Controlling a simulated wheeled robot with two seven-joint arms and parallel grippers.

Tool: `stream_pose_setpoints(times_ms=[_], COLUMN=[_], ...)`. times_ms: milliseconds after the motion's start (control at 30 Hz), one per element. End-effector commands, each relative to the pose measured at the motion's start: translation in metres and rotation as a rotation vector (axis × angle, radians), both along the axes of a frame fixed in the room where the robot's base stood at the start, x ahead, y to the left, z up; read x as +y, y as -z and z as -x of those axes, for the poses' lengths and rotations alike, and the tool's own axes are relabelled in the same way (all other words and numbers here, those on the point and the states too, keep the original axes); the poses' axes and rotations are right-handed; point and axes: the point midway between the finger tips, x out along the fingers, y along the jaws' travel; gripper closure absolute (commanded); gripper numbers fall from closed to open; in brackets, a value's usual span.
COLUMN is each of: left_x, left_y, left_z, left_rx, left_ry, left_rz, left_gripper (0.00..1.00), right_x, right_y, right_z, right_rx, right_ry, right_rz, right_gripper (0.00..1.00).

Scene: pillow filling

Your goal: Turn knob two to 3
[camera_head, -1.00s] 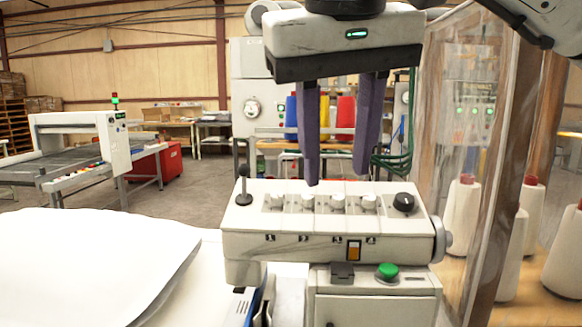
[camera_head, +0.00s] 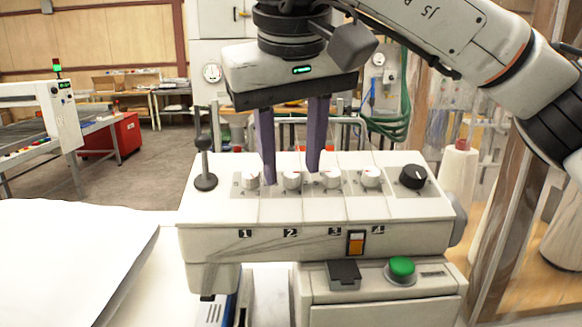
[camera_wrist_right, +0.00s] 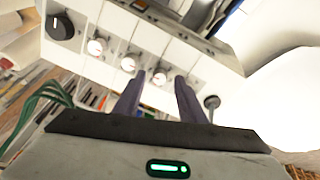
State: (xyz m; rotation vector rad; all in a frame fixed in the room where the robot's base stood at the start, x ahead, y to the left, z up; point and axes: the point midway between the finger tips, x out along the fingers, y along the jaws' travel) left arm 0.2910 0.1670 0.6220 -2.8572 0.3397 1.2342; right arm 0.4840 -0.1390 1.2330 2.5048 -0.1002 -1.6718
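The white control panel (camera_head: 300,210) has a row of white knobs labelled 1 to 4. Knob two (camera_head: 291,180) is the second from the left, above label 2; its pointer setting is too small to read. My right gripper (camera_head: 291,177) is open and points down, one finger on each side of knob two in the picture. In the right wrist view, knob two (camera_wrist_right: 160,78) shows between the open fingertips, apparently beyond them; I cannot tell whether they touch it. Knob one (camera_head: 250,179) and knob three (camera_head: 331,178) flank the fingers closely. My left gripper is not in view.
A black lever (camera_head: 205,165) stands at the panel's left end, a black dial (camera_head: 413,176) at its right. Below are an orange switch (camera_head: 355,243) and a green button (camera_head: 401,267). A white pillow (camera_head: 70,260) lies at left. Thread cones (camera_head: 460,180) stand at right.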

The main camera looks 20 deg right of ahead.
Motion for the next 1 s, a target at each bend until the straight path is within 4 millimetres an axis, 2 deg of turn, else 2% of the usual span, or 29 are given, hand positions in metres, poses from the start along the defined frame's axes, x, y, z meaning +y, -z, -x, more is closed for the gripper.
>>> stream_pose_setpoints(times_ms=[133, 400, 600, 633, 1000], left_x=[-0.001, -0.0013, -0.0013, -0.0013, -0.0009], left_y=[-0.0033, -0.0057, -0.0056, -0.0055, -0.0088], left_z=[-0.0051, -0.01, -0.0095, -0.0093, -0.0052], left_rx=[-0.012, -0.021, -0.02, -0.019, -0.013], left_ry=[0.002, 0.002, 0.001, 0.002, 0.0], left_rz=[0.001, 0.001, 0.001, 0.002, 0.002], left_gripper=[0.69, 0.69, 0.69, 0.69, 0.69], right_x=[-0.0009, -0.0011, -0.001, -0.001, -0.0009], right_y=[0.0084, 0.0092, 0.009, 0.009, 0.0074], right_z=[-0.0034, -0.0038, -0.0038, -0.0038, -0.0039], right_rx=[0.0, 0.0, 0.0, 0.0, -0.005], right_ry=[-0.001, -0.001, -0.001, -0.001, 0.049], right_rz=[-0.001, -0.001, -0.001, -0.001, -0.017], right_gripper=[0.63, 0.63, 0.97, 1.0, 1.0])
